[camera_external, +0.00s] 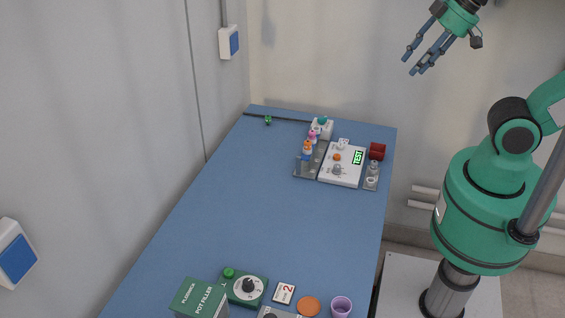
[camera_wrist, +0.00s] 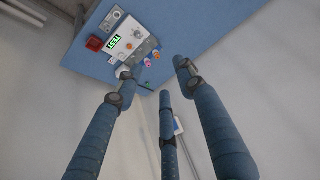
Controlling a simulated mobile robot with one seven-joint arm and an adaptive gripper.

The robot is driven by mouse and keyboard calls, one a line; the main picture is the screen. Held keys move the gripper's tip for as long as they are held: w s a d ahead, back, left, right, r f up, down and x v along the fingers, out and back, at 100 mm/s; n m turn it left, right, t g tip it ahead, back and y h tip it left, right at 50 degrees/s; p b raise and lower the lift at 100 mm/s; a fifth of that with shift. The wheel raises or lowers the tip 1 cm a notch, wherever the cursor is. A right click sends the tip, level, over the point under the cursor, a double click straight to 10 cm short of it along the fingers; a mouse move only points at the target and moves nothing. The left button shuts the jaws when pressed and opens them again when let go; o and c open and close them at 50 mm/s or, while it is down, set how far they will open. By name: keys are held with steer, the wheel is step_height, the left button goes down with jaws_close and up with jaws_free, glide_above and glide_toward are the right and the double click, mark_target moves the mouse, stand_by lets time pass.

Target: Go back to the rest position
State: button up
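My gripper (camera_external: 423,56) is raised in the air at the upper right of the external view, well above the blue table and apart from everything on it. Its fingers are spread and hold nothing. In the wrist view the fingers of my gripper (camera_wrist: 157,84) point toward the far end of the table, with clear gaps between them.
The blue table (camera_external: 260,220) carries a white panel (camera_external: 335,176) with a green TEST display (camera_external: 358,157), a dark red box (camera_external: 377,151) and small bottles (camera_external: 308,147) at its far end. A pot filler box (camera_external: 200,300), green dial device (camera_external: 243,289) and purple cup (camera_external: 341,306) stand near. The table's middle is clear.

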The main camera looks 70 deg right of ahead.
step_height(320, 180, down, 4)
steer(key=b, duration=0.2)
steer(key=shift+r+b, duration=0.25)
steer(key=shift+b, duration=0.05)
